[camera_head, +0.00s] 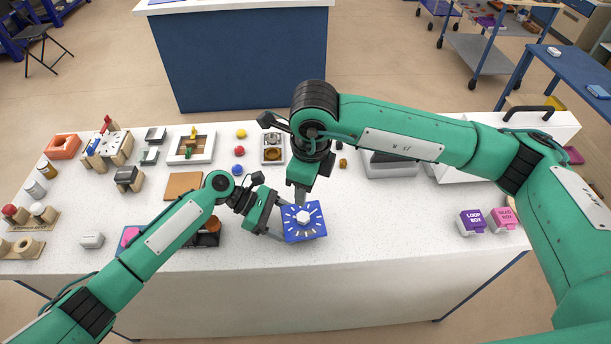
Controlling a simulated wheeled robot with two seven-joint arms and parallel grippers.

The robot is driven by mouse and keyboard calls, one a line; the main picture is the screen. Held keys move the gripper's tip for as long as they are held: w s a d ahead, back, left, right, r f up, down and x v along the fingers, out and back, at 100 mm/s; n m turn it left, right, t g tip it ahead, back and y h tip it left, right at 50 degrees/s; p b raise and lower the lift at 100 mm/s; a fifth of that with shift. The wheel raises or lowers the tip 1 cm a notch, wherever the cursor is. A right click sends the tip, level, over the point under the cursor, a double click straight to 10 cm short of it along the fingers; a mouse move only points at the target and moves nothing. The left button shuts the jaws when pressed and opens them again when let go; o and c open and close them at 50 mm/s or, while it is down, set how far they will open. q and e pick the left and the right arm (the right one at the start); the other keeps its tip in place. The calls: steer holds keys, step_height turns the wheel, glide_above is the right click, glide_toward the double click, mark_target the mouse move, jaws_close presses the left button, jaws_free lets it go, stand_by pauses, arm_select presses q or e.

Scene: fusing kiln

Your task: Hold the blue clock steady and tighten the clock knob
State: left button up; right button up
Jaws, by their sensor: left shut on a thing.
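The blue clock (316,231) is a square blue plate with white marks around its face, near the front middle of the white table. The clock knob (303,216) is a white knob at the centre of the face. My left gripper (276,222) comes in from the left and is shut on the clock's left edge. My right gripper (300,197) points down just above the clock's far edge, close behind the knob. Its fingertips are small and partly hidden by its own wrist, so I cannot tell whether they are open or touching anything.
The purple box (470,222) and pink box (504,219) stand at the right. A brown board (183,186), a yellow ball (241,133), a blue ball (237,170) and several small fixtures fill the left and back. The table is clear just right of the clock.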

arm_select(q)
steer(key=o, duration=1.1)
steer(key=shift+c, duration=0.2)
steer(key=shift+a, duration=0.1)
